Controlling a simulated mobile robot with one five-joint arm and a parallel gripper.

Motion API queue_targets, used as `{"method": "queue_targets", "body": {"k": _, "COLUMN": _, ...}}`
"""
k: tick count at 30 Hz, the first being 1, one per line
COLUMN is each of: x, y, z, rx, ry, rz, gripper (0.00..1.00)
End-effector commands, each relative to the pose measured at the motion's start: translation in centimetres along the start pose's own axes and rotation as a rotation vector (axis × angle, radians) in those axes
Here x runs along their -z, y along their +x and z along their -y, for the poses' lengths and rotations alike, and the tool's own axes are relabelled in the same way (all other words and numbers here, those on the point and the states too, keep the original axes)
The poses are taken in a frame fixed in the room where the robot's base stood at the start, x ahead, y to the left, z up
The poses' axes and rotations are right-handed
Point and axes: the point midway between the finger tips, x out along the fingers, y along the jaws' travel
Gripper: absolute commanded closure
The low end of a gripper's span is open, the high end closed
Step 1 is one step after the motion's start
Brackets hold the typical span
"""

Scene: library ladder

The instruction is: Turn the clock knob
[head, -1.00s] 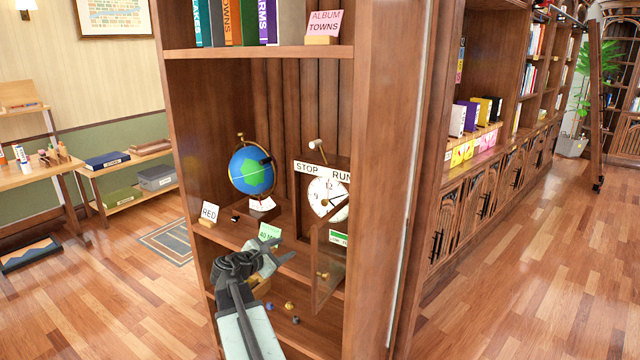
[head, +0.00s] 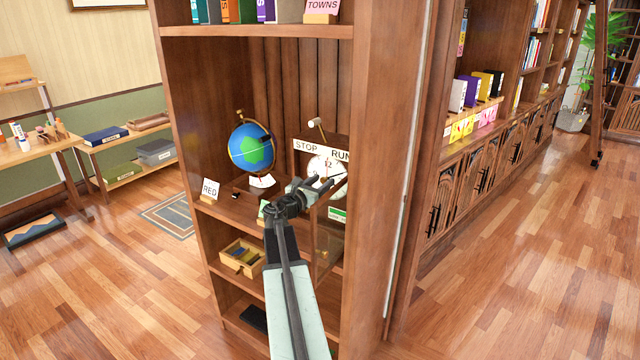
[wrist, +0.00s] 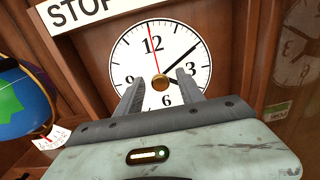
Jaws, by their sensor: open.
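The white clock dial (head: 318,165) stands inside a wooden case on the shelf, under a sign reading STOP and RUN. In the wrist view the dial (wrist: 188,34) fills the middle, with black hands and a thin red hand. A small brass-coloured knob (wrist: 160,82) sits at its centre. My gripper (head: 316,184) is in front of the lower dial and hides part of it in the head view. In the wrist view my gripper (wrist: 158,84) is open, one finger to each side of the knob. I cannot tell whether either finger touches it.
A glass-paned case door (head: 328,240) stands open beside my arm. A wooden box (head: 242,256) sits on the shelf below. The floor to the right is clear.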

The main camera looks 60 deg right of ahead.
Motion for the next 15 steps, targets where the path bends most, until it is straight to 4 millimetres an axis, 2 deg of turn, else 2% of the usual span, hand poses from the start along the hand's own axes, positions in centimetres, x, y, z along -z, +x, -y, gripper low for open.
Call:
{"method": "queue_targets", "body": {"k": 5, "x": 0.0, "y": 0.0, "z": 0.0, "rx": -0.001, "ry": 0.0, "rz": 0.0, "gripper": 0.55}}
{"method": "queue_targets", "body": {"k": 6, "x": 0.0, "y": -0.01, "z": 0.0, "rx": -0.001, "ry": 0.0, "rz": 0.0, "gripper": 0.61}}
{"method": "queue_targets", "body": {"k": 10, "x": 0.0, "y": -0.04, "z": -0.01, "rx": 0.0, "ry": 0.001, "rz": 0.0, "gripper": 0.97}}
{"method": "queue_targets", "body": {"k": 11, "x": 0.0, "y": -0.04, "z": -0.01, "rx": 0.0, "ry": 0.001, "rz": 0.0, "gripper": 1.0}}
{"method": "queue_targets", "body": {"k": 13, "x": 0.01, "y": -0.66, "z": -0.11, "rx": -0.003, "ry": 0.001, "rz": 0.0, "gripper": 1.0}}
{"method": "queue_targets", "body": {"k": 15, "x": 0.01, "y": -0.29, "z": -0.08, "rx": -0.001, "ry": 0.002, "rz": -0.001, "gripper": 1.0}}
